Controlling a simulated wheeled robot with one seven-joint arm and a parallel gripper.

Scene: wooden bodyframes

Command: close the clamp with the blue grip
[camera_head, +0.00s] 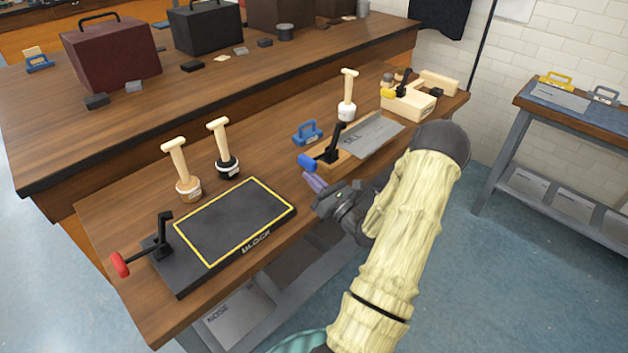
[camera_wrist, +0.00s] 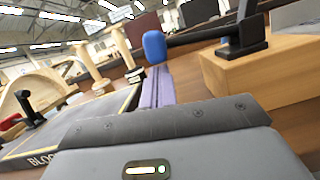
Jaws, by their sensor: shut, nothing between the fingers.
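The clamp with the blue grip (camera_head: 308,162) is mounted at the left end of a wooden base (camera_head: 350,152) on the bench. Its black upright part stands up, and its handle reaches out low to the left, ending in the blue grip. In the wrist view the blue grip (camera_wrist: 154,46) is close, just above and ahead of the fingers. My gripper (camera_head: 312,181) has purple fingers, pressed together and empty. It is just below and to the near side of the blue grip, seemingly apart from it. The fingers also show in the wrist view (camera_wrist: 157,82).
A red-grip clamp (camera_head: 120,264) sits on a black block fixture (camera_head: 171,277) at left. A yellow-grip clamp (camera_head: 388,93) is at back right. Several upright wooden-handled stamps, one being (camera_head: 183,170), and a blue-handled piece (camera_head: 308,132) stand nearby. The bench's near edge is beneath my arm.

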